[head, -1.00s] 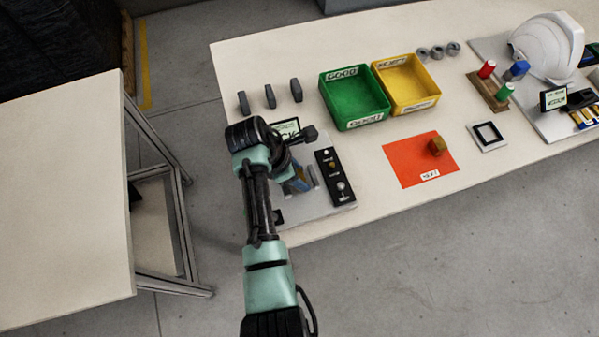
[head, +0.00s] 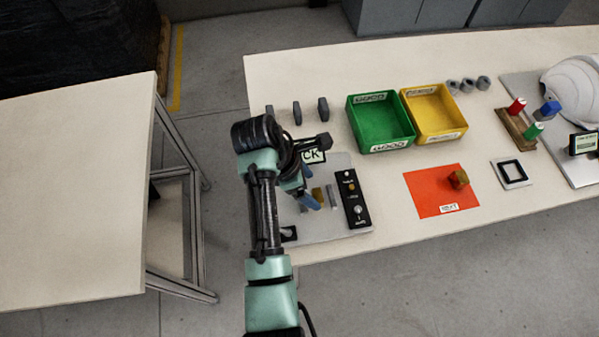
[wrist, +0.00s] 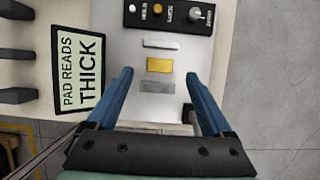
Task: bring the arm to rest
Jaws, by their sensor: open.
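My gripper (wrist: 160,98) is open, its two blue fingers apart with nothing held between them in the wrist view. In the head view my gripper (head: 308,196) hangs over the grey gauge plate (head: 336,226) at the table's near left corner, partly hidden by my arm. Below the fingers in the wrist view lie a brass-coloured block (wrist: 160,65) and grey bars on either side of it. A display (wrist: 80,68) beside them reads "PAD READS THICK".
A black control panel (head: 353,198) edges the plate. A green bin (head: 380,148) and a yellow bin (head: 463,136) stand behind. An orange mat (head: 425,187) bears a brass nut (head: 458,179). A bare table (head: 70,200) stands at left, with a floor gap between.

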